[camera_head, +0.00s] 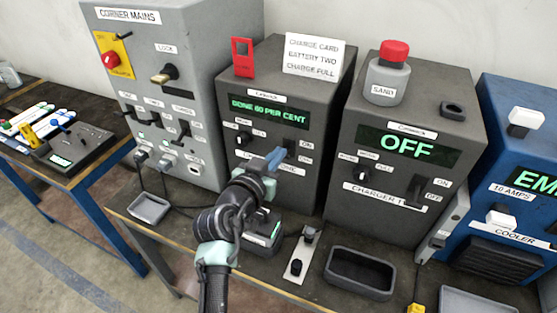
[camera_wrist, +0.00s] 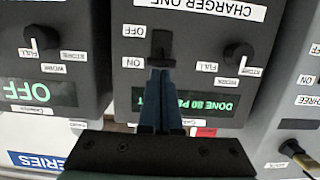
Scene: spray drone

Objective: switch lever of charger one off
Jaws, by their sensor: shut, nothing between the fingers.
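Charger one (camera_head: 283,95) is the dark grey box in the middle, with a green display (camera_head: 268,112) that seems to read DONE 80 PER CENT. Its black lever (camera_wrist: 163,40) shows in the wrist view beside the OFF and ON labels, with the picture turned upside down. In the head view the lever (camera_head: 290,147) is partly hidden behind my fingers. Which way the lever is set is hard to tell. My gripper (camera_head: 275,159) is shut and empty. In the wrist view its fingertips (camera_wrist: 160,72) are at the ON-side end of the lever; contact cannot be told.
Charger two (camera_head: 400,150) stands right of charger one, its display reading OFF and its own lever (camera_head: 416,189) close by. The corner mains cabinet (camera_head: 175,85) stands left. A blue cooler box (camera_head: 515,190) is far right. Trays (camera_head: 358,291) lie on the bench front.

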